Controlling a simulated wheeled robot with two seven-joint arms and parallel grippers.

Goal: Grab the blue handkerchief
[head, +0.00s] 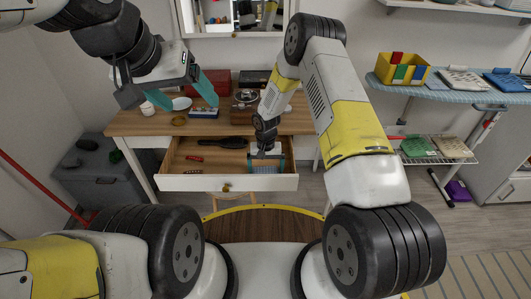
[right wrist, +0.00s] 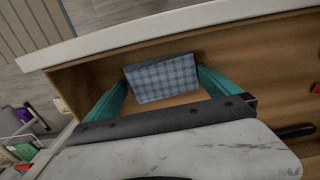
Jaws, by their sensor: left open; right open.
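The blue checked handkerchief (right wrist: 162,78) lies folded in the open drawer (head: 232,183), close to its front panel, in the right wrist view. In the head view the handkerchief (head: 268,168) is small and partly hidden by my right gripper (head: 266,160). My right gripper, also in the right wrist view (right wrist: 163,88), is open. Its teal fingers stand on either side of the handkerchief; I cannot tell whether they touch it. My left gripper (head: 182,95) is open and empty, raised above the left side of the desk.
The drawer also holds a dark brush (head: 226,143) and a small red item (head: 194,158). The wooden desk top (head: 150,122) carries a red box (head: 215,82) and several small items. An ironing board (head: 450,92) with a yellow bin (head: 403,70) stands at the right.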

